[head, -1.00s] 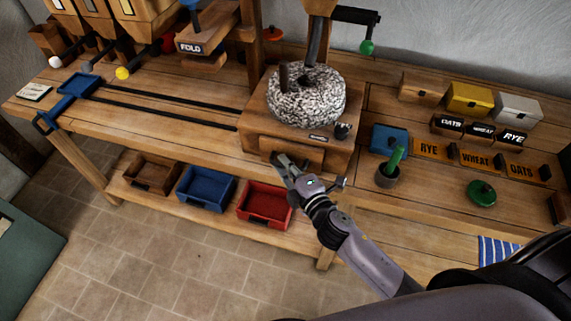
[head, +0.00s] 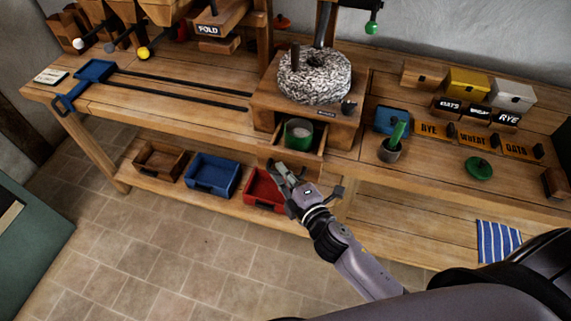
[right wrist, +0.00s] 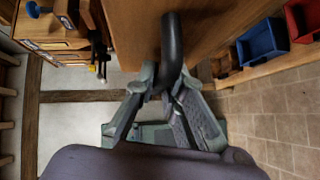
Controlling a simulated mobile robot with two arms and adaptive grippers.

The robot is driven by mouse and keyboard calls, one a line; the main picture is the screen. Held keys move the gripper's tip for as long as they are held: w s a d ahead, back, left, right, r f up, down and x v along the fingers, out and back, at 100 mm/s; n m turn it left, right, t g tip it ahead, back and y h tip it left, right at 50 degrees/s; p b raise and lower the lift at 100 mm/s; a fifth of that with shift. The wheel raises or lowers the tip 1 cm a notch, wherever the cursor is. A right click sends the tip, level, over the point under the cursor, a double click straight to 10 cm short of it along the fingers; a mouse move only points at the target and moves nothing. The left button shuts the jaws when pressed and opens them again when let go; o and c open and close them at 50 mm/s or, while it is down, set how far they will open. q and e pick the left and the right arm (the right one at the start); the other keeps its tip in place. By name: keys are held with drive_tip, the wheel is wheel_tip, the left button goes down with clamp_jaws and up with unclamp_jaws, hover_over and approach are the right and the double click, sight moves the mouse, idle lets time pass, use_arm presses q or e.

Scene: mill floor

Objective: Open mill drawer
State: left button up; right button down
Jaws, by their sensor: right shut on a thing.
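The mill's wooden drawer (head: 303,163) stands pulled out of the mill base (head: 262,107) in the head view. A green cup with pale contents (head: 299,133) sits inside it. My right gripper (head: 282,179) is at the drawer's front. In the right wrist view my right gripper (right wrist: 164,84) is shut on the black drawer handle (right wrist: 172,38). In the head view the gripper hides the handle. The speckled millstone (head: 314,77) sits on top of the mill. My left gripper is in neither view.
Below the drawer, a red bin (head: 262,187), a blue bin (head: 212,174) and a brown bin (head: 159,161) stand on the lower shelf. Right of the mill are a blue tray (head: 391,120) and a grey pot (head: 390,151). The tiled floor in front is clear.

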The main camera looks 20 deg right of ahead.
drive_tip(key=s+a, duration=0.1)
drive_tip(key=s+a+b, duration=0.1)
drive_tip(key=s, duration=0.1)
drive_tip(key=shift+s+a, duration=0.2)
drive_tip(key=shift+s, duration=0.1)
drive_tip(key=c, duration=2)
unclamp_jaws()
drive_tip(key=o, duration=0.4)
drive_tip(key=shift+c, duration=0.2)
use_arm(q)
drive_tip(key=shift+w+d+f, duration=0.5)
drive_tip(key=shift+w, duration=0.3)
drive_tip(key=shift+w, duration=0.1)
